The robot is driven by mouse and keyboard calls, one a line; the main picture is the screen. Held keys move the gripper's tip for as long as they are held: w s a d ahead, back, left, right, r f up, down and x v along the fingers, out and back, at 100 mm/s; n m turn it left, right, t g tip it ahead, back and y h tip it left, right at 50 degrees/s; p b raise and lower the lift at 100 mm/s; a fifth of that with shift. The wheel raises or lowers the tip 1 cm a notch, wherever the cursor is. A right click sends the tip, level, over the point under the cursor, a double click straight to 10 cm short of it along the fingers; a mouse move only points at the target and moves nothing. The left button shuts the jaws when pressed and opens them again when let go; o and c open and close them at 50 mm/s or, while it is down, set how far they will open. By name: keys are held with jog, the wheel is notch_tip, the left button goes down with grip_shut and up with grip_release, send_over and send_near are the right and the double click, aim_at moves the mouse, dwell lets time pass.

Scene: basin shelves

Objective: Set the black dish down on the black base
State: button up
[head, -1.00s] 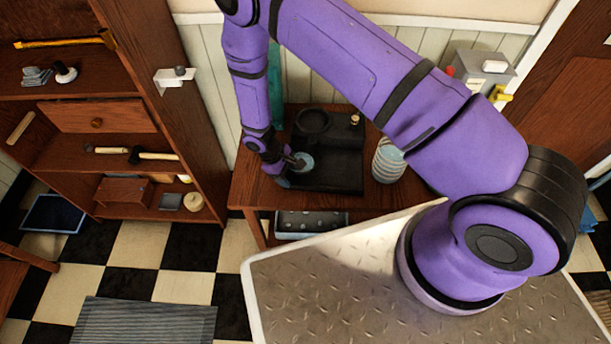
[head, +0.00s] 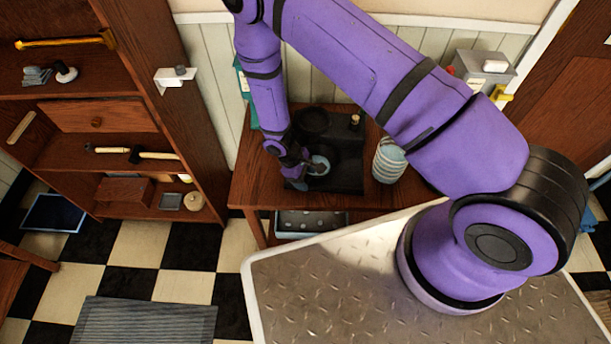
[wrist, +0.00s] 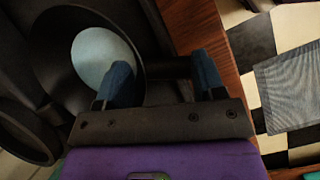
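The black dish (wrist: 52,72) is a round black bowl shape with a pale blue disc in its middle. The pale middle also shows in the head view (head: 319,166). My gripper (wrist: 165,80) has one blue finger over the dish's inside and the other beyond its edge, with a dark bar between them.
A striped stack of cups (head: 388,160) stands just right of the base. The wooden table (head: 245,190) has bare room at its left. A tall shelf (head: 185,110) stands to the left, and a tray (head: 305,222) sits under the table.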

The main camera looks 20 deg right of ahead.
jog(key=o, duration=0.4)
jog(key=v, duration=1.2)
jog(key=d+r+m+t+y, duration=0.1)
jog(key=d+r+m, duration=0.3)
jog(key=r, duration=1.2)
jog(key=d+r+m+t+y, duration=0.15)
jog(key=d+r, duration=0.35)
jog(key=r, duration=1.1)
jog(key=s+d+r+m+t+y, duration=0.1)
jog(key=s+d+r, duration=0.25)
jog(key=r, duration=0.35)
jog(key=s+d+r+m+t, duration=0.1)
jog(key=s+d+r+t, duration=0.15)
jog(key=s+r, duration=0.3)
jog(key=s+d+r+m, duration=0.1)
jog(key=s+d+r, duration=0.1)
jog(key=s, duration=0.4)
jog(key=s+d+r+m+t, duration=0.1)
jog(key=s+d+r, duration=0.1)
jog(key=s+r, duration=0.2)
jog(key=s, duration=0.3)
jog(key=shift+m+t+y, duration=0.3)
jog(key=shift+m+y, duration=0.05)
